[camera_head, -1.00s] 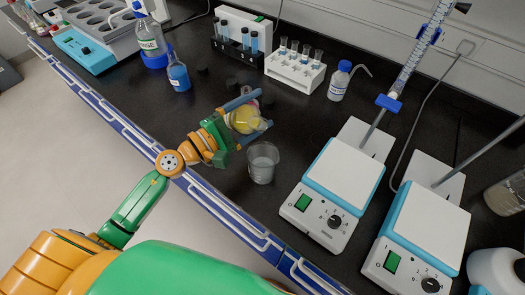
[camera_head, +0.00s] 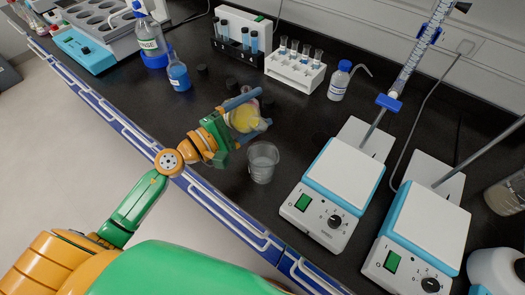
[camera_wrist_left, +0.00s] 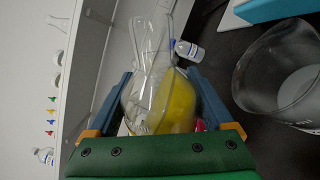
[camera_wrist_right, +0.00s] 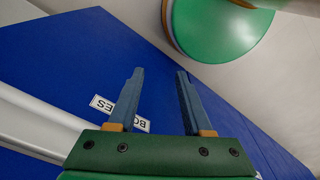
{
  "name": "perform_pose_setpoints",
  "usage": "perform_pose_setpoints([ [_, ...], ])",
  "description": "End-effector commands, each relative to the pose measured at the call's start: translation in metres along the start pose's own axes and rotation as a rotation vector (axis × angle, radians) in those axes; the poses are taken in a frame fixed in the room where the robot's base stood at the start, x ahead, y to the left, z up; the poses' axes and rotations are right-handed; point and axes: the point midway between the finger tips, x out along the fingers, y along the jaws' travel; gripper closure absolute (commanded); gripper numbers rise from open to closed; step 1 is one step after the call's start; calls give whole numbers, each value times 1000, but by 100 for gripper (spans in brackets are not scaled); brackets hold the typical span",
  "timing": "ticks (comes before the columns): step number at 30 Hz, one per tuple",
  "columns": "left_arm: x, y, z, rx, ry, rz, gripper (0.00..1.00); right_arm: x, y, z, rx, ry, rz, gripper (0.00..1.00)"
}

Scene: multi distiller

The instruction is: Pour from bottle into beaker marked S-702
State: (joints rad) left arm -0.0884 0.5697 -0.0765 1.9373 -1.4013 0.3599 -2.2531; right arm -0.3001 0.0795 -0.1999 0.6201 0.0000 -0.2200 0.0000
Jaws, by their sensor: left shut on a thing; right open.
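My left gripper (camera_head: 243,116) is shut on a clear, rounded glass vessel (camera_head: 245,118) holding yellow liquid, and holds it over the black bench. In the left wrist view the vessel (camera_wrist_left: 165,95) is tilted between the fingers, its yellow liquid gathered on the right side. A glass beaker (camera_head: 263,162) stands upright on the bench just right of my left gripper; it also shows at the right of the left wrist view (camera_wrist_left: 285,80). No S-702 mark can be read on it. My right gripper (camera_wrist_right: 158,85) is open and empty, facing a blue surface.
Two hot plates (camera_head: 335,195) (camera_head: 425,225) stand right of the beaker. A blue-liquid bottle (camera_head: 179,75), a white tube rack (camera_head: 296,68) and a small blue-capped bottle (camera_head: 339,80) stand behind. Dark caps lie behind the left gripper. A rail runs along the bench's front edge.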

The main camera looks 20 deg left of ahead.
Motion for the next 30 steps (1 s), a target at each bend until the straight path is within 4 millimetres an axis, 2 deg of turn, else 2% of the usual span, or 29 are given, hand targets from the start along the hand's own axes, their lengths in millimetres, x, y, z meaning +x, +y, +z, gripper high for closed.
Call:
perform_pose_setpoints([
  [30, 0, 0, -1, 62, -3, 3, 100, 4, 0, 0, 0, 0, 0, 50],
])
